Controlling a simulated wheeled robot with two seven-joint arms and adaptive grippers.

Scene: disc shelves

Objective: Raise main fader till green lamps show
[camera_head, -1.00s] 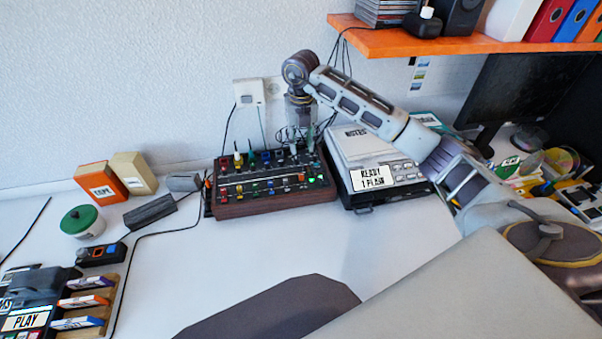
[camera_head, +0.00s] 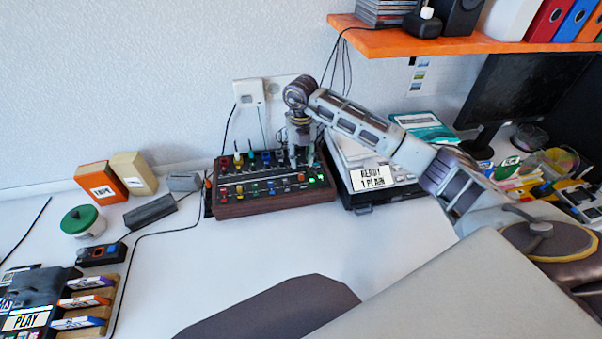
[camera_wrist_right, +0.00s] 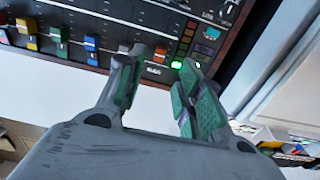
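The mixer (camera_head: 275,204) is a dark panel in a wooden case with rows of coloured knobs and faders, against the wall. My right gripper (camera_head: 303,163) points down over its right part. In the right wrist view the right gripper (camera_wrist_right: 158,68) is open, its two green-padded fingers apart. My left gripper is not in view.
A pale device (camera_head: 350,155) labelled "READY 1 PLAIN" stands right of the mixer, under my right forearm. An orange shelf (camera_head: 390,44) hangs above. Boxes, a green-lidded jar (camera_head: 80,220) and cables lie left. The table in front is clear.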

